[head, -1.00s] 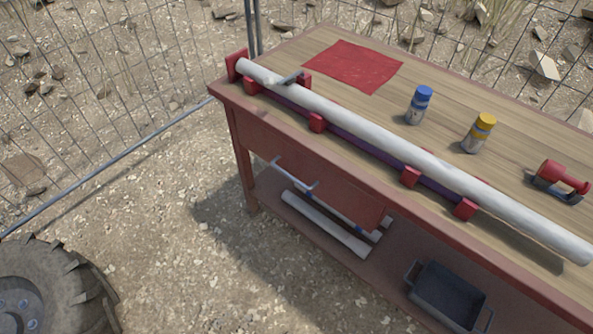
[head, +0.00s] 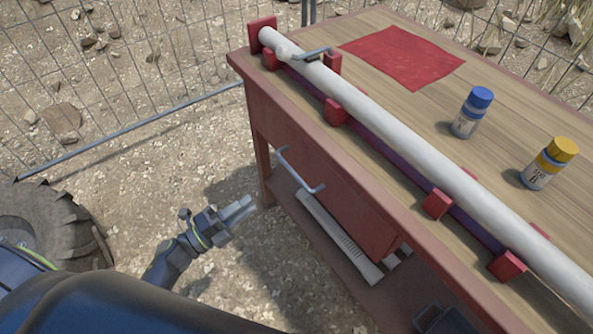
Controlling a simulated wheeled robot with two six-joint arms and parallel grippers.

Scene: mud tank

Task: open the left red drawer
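The red drawer (head: 335,200) is set under the tabletop at the left end of the red workbench. It looks shut. Its pale grey bar handle (head: 299,172) stands out from the front. My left gripper (head: 241,209) is out in front of the bench, to the left of and a little below the handle in the picture, apart from it. Its fingers look close together with nothing between them, but the gap is too small to judge. My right gripper does not show.
A long white pipe (head: 400,150) rests in red holders on the bench top. A blue-capped bottle (head: 470,112), a yellow-capped bottle (head: 549,163) and a red cloth (head: 403,57) lie behind it. A tyre (head: 55,225) is at the left. Gravel before the drawer is clear.

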